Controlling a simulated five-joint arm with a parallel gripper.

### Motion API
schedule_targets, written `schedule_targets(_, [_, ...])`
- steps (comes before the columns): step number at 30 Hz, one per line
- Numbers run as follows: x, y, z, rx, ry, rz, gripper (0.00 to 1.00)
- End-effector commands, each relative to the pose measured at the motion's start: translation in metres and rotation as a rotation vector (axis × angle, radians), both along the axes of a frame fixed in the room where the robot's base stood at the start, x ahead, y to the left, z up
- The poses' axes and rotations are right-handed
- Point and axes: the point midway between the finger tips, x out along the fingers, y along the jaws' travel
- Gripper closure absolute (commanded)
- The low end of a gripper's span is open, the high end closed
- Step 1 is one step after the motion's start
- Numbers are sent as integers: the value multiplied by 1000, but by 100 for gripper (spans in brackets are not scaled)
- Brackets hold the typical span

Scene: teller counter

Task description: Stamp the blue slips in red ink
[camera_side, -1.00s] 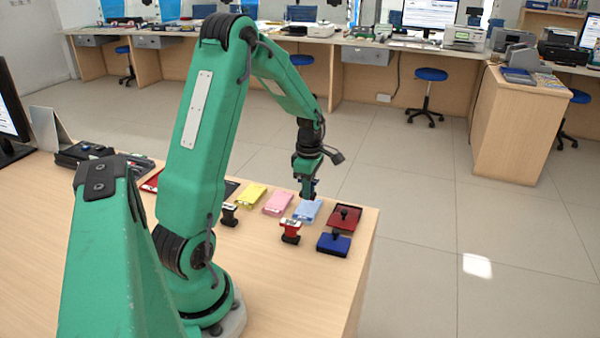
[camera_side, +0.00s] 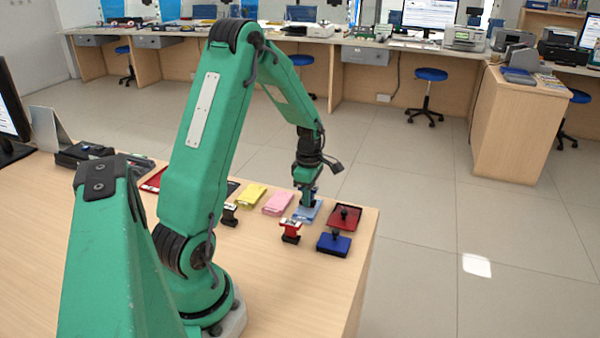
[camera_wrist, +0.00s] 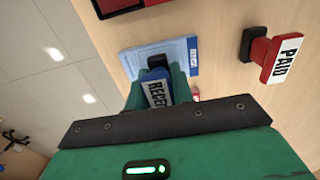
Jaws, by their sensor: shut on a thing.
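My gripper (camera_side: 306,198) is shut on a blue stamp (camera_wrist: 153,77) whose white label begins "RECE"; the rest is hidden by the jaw. The stamp is over the blue slips (camera_side: 309,213), low down at their surface; I cannot tell whether it touches. In the wrist view the blue slips (camera_wrist: 180,46) show a darker blue strip with white lettering. A red stamp labelled "PAID" (camera_wrist: 278,57) stands beside the slips, also in the side view (camera_side: 291,231). A red ink pad (camera_side: 336,211) lies right of the slips, with a blue pad (camera_side: 334,244) in front of it.
Pink slips (camera_side: 277,203) and yellow slips (camera_side: 251,195) lie left of the blue slips. A dark stamp (camera_side: 229,214) stands in front of the yellow slips. The counter's right edge is close to the pads. The counter front (camera_side: 285,285) is clear.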

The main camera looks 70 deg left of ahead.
Motion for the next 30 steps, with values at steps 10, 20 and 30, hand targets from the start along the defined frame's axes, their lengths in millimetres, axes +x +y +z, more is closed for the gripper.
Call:
schedule_targets(10, [0, 0, 0, 0, 0, 0, 91])
schedule_targets(20, [0, 0, -3, 0, 0, 0, 91])
schedule_targets(30, [0, 0, -6, 0, 0, 0, 91])
